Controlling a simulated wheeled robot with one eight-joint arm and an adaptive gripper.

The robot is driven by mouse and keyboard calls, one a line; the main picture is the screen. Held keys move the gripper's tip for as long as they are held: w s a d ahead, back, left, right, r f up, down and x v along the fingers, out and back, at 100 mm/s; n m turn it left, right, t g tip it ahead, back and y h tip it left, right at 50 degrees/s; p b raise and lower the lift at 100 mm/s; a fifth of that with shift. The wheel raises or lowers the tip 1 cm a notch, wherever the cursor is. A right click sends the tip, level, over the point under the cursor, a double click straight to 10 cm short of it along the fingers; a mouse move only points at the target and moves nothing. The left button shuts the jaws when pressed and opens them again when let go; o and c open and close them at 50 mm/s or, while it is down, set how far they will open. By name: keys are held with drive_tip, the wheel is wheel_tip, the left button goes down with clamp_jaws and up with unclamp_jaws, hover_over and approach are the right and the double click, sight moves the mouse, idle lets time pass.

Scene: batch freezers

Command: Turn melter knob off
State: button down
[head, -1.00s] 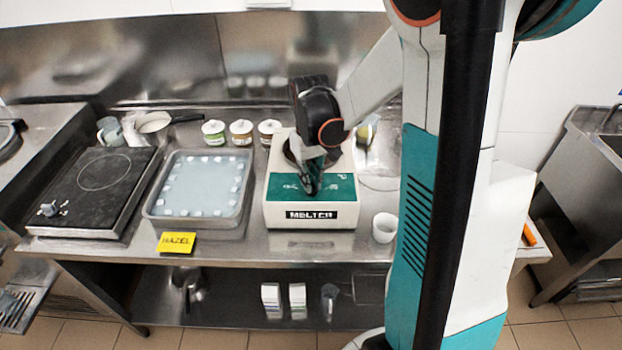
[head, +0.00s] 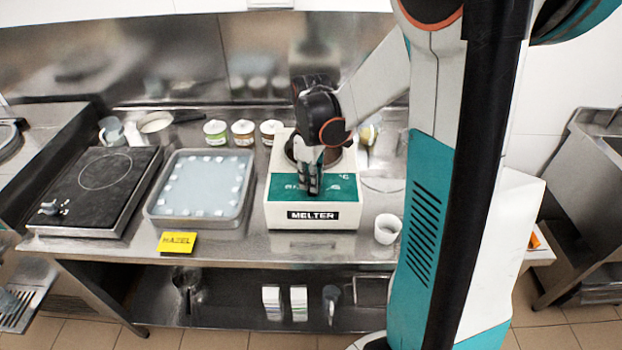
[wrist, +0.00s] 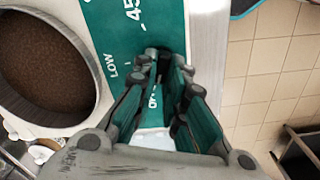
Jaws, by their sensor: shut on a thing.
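The melter (head: 283,215) is a white box with a green top panel (head: 345,190) and a "MELTER" label on its front. My gripper (head: 309,190) points down at the panel's middle. In the wrist view the fingers of my gripper (wrist: 164,70) are closed together over the green panel (wrist: 115,25), by the printed "LOW", "45" and "0" marks. The gripper is shut on the melter knob, which the fingers mostly hide. The knob's exact pointing direction cannot be seen. The melter's round pot of brown contents (wrist: 42,65) is left of the fingers in the wrist view.
A white cup (head: 387,229) stands right of the melter. A metal tray (head: 195,220) with a pale sheet and a black hob (head: 105,180) are to the left. Several small jars (head: 243,132) stand behind. A yellow "HAZEL" card (head: 177,243) is at the front edge.

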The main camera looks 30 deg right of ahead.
idle(0.4)
drive_tip(key=c, duration=1.6)
unclamp_jaws()
drive_tip(key=shift+c, duration=0.2)
wheel_tip(320, 180, up, 12)
